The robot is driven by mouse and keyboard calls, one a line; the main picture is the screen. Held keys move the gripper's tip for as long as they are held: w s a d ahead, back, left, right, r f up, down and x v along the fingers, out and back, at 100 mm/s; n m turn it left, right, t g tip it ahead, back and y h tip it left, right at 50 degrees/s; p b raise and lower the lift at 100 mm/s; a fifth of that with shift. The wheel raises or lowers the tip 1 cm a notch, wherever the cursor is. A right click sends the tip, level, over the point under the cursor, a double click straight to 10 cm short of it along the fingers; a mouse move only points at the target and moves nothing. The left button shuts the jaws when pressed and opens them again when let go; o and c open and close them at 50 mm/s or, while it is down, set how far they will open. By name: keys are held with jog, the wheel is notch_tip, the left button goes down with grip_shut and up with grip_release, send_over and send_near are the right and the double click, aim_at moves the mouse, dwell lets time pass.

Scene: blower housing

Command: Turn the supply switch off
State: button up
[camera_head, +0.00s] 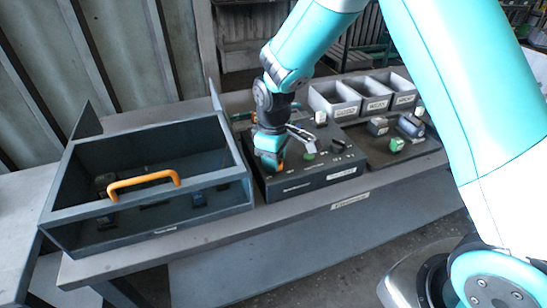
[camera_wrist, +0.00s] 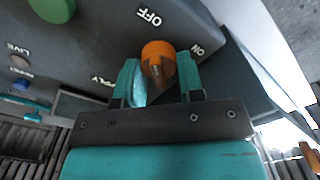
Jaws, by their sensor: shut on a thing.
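The supply switch is an orange rotary knob (camera_wrist: 158,62) on a dark grey control box (camera_head: 318,181). In the wrist view the knob sits between the words OFF and ON printed on the panel. My gripper (camera_wrist: 160,80) has its two teal fingers on either side of the knob and is shut on it. In the head view my gripper (camera_head: 269,160) reaches down to the left front part of the box and hides most of the knob.
A dark open-topped housing with an orange handle (camera_head: 144,181) stands left of the box. Three grey bins (camera_head: 335,101) stand behind right. A green button (camera_wrist: 52,8) and smaller controls are on the panel. Loose parts lie on a dark mat (camera_head: 416,158) at right.

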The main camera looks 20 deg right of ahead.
jog(key=shift+r, duration=0.1)
jog(key=o, duration=0.9)
notch_tip(320, 180, up, 17)
jog(key=shift+r+b, duration=0.2)
jog(key=shift+b, duration=0.75)
jog(key=s+a+y, duration=0.1)
jog(key=s, duration=0.7)
jog(key=s+a+m+y, duration=0.1)
jog(key=s, duration=0.8)
jog(key=s+a+m+y, duration=0.1)
jog(key=s+a+y, duration=0.1)
jog(key=s, duration=0.6)
jog(key=shift+s+f, duration=0.1)
jog(key=shift+s, duration=0.05)
